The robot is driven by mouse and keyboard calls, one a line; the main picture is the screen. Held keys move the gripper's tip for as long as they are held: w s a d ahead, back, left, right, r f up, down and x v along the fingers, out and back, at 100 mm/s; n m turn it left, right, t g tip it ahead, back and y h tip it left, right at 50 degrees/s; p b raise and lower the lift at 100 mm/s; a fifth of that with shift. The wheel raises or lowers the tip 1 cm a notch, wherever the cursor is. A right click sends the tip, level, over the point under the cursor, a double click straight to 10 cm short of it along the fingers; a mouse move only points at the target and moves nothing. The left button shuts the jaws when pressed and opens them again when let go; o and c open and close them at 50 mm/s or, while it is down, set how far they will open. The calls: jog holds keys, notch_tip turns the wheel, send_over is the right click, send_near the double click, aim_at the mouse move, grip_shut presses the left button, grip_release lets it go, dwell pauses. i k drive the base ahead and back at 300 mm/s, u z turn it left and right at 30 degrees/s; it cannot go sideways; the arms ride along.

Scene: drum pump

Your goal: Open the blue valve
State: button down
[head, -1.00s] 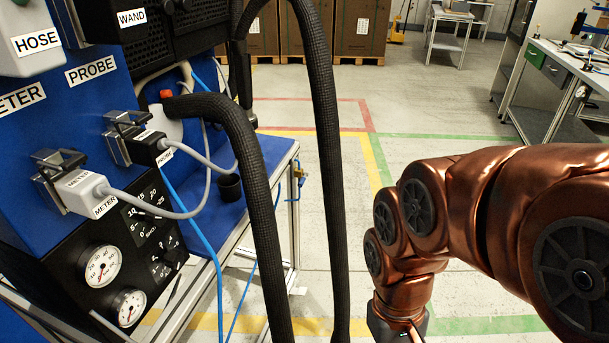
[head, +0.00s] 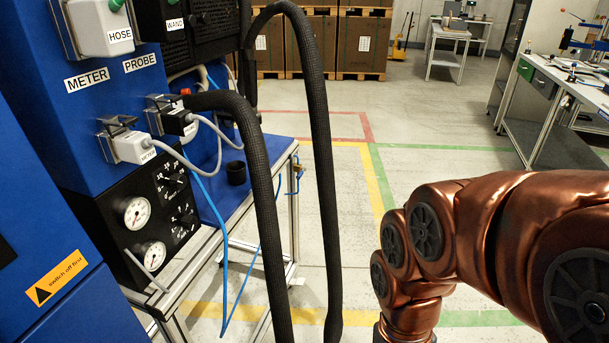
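A small brass valve with a blue part, likely the blue valve (head: 298,172), sits at the right end of the blue-topped bench, by its metal frame. It is small in view, and I cannot tell its handle position. My copper-coloured arm comes in from the right and bends down to the bottom edge, to the right of the valve and apart from it. My gripper's fingers are below the picture and do not show.
Thick black hoses (head: 322,190) loop down in front of the bench (head: 205,215). A blue cabinet (head: 35,160) with connectors and gauges (head: 137,213) stands at left. A workbench (head: 560,90) is at far right. The floor (head: 350,130) between is open.

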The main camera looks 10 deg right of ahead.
aim_at(303, 169)
jog(key=z, duration=0.55)
jog(key=i, duration=0.75)
jog(key=u, duration=2)
